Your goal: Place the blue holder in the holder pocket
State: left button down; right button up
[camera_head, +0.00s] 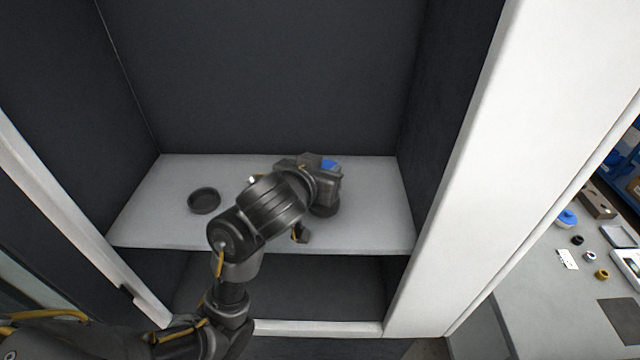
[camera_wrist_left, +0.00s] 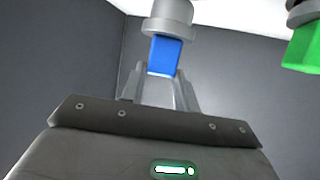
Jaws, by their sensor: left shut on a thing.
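My left gripper (camera_head: 322,172) is inside the white cabinet, over the grey shelf. It is shut on the blue holder (camera_head: 329,164), of which only a small blue patch shows in the head view. In the left wrist view the blue holder (camera_wrist_left: 165,56) sits between the two grey fingers (camera_wrist_left: 160,78), joined to a light grey cylindrical part (camera_wrist_left: 170,17). A black round dish (camera_head: 204,200) lies on the shelf left of my gripper. Another dark round form (camera_head: 324,210) shows partly below the gripper. I cannot tell which thing is the holder pocket. My right gripper is not in view.
A green block (camera_wrist_left: 304,48) under a dark part shows at the right of the left wrist view. The shelf (camera_head: 160,225) has dark walls around it and a white post (camera_head: 500,160) at right. Outside, a grey table (camera_head: 545,300) holds a blue part (camera_head: 567,218) and several small items.

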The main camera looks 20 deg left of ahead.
pick_arm(q)
jog(key=shift+a+f, duration=0.1)
jog(key=shift+a, duration=0.05)
jog(key=f+b, duration=0.3)
jog(key=shift+w+a+f, duration=0.2)
jog(key=shift+a+f, duration=0.05)
jog(key=shift+f, duration=0.15)
jog(key=shift+r, duration=0.1)
jog(key=c, duration=1.5)
grip_release()
jog(key=shift+f, duration=0.2)
jog(key=o, duration=0.4)
jog(key=shift+s, duration=0.1)
jog(key=shift+o, duration=0.2)
jog(key=shift+r, duration=0.15)
